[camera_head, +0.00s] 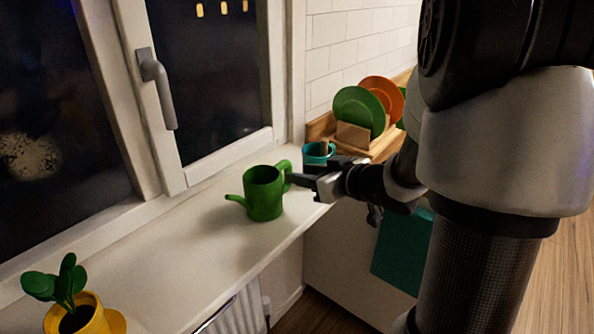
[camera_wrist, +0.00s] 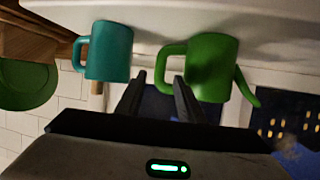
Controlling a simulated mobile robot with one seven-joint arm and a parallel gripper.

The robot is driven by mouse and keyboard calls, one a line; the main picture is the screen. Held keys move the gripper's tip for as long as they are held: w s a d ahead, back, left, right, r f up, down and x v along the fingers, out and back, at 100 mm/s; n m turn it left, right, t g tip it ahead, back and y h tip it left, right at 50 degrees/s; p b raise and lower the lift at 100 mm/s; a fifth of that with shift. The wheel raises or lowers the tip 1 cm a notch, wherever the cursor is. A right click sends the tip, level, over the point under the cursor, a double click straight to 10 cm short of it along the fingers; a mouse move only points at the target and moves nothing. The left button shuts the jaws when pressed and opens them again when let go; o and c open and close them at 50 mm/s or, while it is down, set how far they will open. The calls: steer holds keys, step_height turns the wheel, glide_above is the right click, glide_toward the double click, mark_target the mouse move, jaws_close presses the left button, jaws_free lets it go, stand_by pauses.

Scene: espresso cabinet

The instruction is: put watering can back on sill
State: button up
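The green watering can (camera_head: 263,194) stands upright on the white window sill (camera_head: 190,262), with its spout to the left and its handle towards my gripper. My gripper (camera_head: 297,181) is beside the can at the handle side, level with its upper body. In the wrist view, which is upside down, the can (camera_wrist: 212,66) is ahead and to the right. My gripper (camera_wrist: 160,85) shows its two dark fingers apart there, with the can's handle just beyond and partly between the tips. I cannot tell whether a finger touches the handle.
A teal mug (camera_head: 317,153) stands close behind my gripper. Green and orange plates (camera_head: 360,110) stand in a wooden rack on the counter. A potted plant (camera_head: 76,312) is at the near left of the sill. The sill between plant and can is clear.

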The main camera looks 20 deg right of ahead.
steer(key=p+v, duration=0.2)
steer(key=v, duration=0.6)
steer(key=shift+s, duration=0.25)
steer(key=shift+d+r, duration=0.1)
